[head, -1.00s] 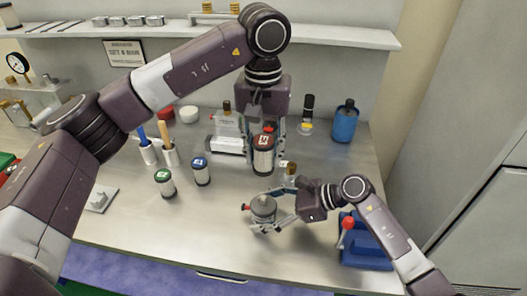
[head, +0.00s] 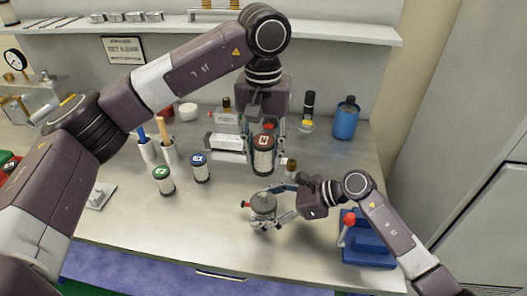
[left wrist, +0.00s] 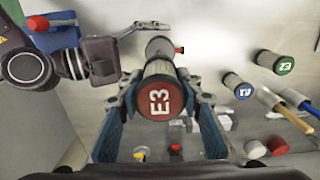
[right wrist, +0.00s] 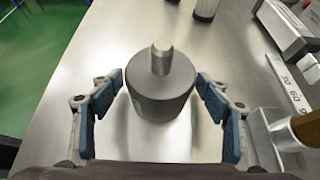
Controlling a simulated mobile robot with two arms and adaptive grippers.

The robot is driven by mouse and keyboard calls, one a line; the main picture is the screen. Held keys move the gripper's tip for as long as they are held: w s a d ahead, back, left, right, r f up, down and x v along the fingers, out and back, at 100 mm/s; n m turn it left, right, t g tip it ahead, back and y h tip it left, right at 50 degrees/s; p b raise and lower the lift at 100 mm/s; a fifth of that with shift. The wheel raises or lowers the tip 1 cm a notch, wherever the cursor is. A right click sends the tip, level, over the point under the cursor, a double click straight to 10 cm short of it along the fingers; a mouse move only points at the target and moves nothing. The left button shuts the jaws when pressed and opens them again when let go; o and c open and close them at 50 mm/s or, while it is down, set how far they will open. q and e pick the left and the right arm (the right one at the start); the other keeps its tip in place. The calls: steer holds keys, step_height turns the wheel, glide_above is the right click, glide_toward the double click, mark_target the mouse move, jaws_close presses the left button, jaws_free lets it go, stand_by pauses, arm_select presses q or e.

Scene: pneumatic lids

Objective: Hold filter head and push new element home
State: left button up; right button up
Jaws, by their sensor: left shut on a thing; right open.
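A pale filter element with a red cap marked E3 (head: 263,163) is upright in my left gripper (head: 264,148), which is shut on it. The capped end also shows in the left wrist view (left wrist: 160,100). The filter head (head: 263,205) is a grey cylinder in front of the element and apart from it in the head view. In the right wrist view the filter head (right wrist: 160,85) has a stud standing up from its top. My right gripper (right wrist: 157,95) is open, with its fingers on both sides of the filter head and visible gaps beside it.
A green-capped element (head: 164,180) and a blue-capped element (head: 201,169) stand to the left. A blue fixture with a red knob (head: 366,245) is at the right. A blue bottle (head: 345,119) stands at the back.

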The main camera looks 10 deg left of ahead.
steer(key=shift+c, duration=0.5)
steer(key=shift+r, duration=0.1)
steer(key=c, duration=1)
steer(key=shift+c, duration=0.2)
